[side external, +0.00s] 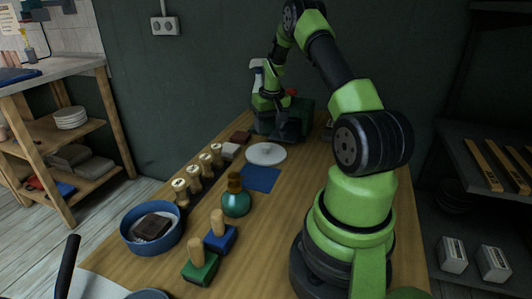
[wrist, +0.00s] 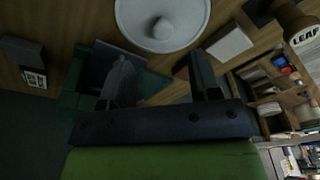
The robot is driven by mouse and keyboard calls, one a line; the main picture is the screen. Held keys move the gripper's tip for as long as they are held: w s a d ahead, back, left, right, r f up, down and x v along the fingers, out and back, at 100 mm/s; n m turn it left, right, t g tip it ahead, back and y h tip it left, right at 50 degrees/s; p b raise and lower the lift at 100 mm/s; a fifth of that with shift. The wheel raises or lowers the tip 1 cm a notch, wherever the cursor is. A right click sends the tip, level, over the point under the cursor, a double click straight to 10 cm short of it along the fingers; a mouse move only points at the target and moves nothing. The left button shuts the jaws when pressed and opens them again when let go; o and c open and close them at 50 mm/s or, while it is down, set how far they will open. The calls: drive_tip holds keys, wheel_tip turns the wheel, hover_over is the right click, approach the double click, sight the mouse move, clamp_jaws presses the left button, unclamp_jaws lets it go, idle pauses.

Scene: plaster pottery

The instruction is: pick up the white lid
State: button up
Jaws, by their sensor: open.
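The white lid (side external: 266,153) is a round disc with a small knob on top, lying on the wooden table just behind a blue square (side external: 261,179). In the wrist view the lid (wrist: 185,14) is at the top centre, cut off by the frame edge, with its knob facing me. My gripper (side external: 284,130) is at the far part of the table, behind the lid and apart from it. In the wrist view my gripper (wrist: 161,62) has its two dark fingers spread, with nothing between them. The lid appears beyond the fingertips.
A dark green box (side external: 306,112) stands behind my gripper. A pale block (side external: 230,151) and a red-brown block (side external: 241,137) lie left of the lid.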

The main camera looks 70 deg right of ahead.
sight(266, 145)
drive_tip(key=f, duration=0.4)
drive_tip(key=w+f, duration=0.1)
drive_tip(key=f, duration=0.2)
drive_tip(key=shift+w+d, duration=0.1)
drive_tip(key=shift+d, duration=0.15)
drive_tip(key=c, duration=1)
